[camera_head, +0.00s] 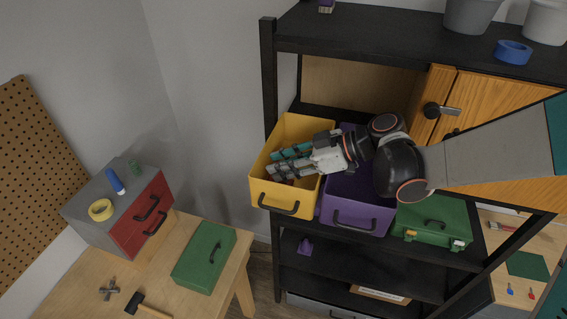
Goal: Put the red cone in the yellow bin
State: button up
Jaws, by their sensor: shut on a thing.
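The yellow bin (257,189) stands on the black shelf unit, with its open top facing up and a dark handle on its front. My gripper (279,163) reaches in from the right, with its fingers over and partly inside the bin's opening. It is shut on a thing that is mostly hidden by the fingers. A small dark reddish patch, the red cone (289,182), shows just below the fingers inside the bin. Whether it touches the bin's floor cannot be told.
A purple bin (357,217) stands right beside the yellow one, under my arm. A green case (433,225) sits further right. A wooden cabinet door (478,112) is behind my arm. A workbench at left holds a red drawer box (139,222) and a green toolbox (203,259).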

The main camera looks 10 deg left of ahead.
jog(key=shift+f, duration=0.1)
jog(key=o, duration=0.9)
jog(key=b+v, duration=0.1)
jog(key=v, duration=1.1)
jog(key=shift+w, duration=0.1)
